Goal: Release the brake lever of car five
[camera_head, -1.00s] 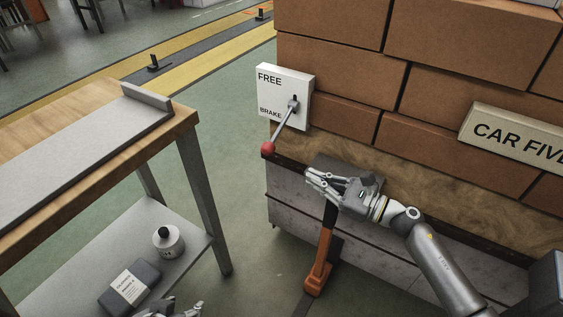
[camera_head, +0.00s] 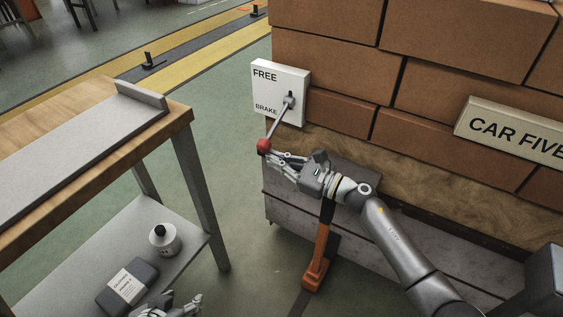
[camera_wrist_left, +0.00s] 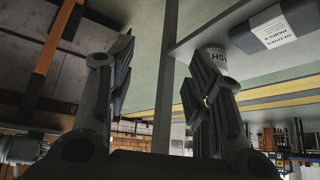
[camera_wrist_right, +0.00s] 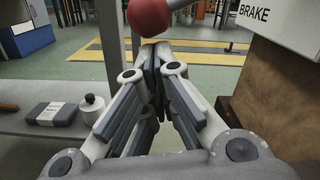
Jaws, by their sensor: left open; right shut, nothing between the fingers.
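The brake lever (camera_head: 277,124) comes out of a white box (camera_head: 279,92) marked FREE at the top and BRAKE below. It slants down and left to a red knob (camera_head: 263,146), below the BRAKE mark. My right gripper (camera_head: 272,157) is shut and empty, its tips just under the knob. In the right wrist view the knob (camera_wrist_right: 149,17) is right above the shut fingertips (camera_wrist_right: 158,55); I cannot tell whether they touch. My left gripper (camera_wrist_left: 162,62) is open and empty, low by the bench. The CAR FIVE sign (camera_head: 517,130) is on the brick load.
A bench (camera_head: 178,124) stands at the left. Its lower shelf (camera_head: 183,262) holds a white bottle (camera_head: 165,240) and a dark packet (camera_head: 127,286). The floor between bench and car is clear.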

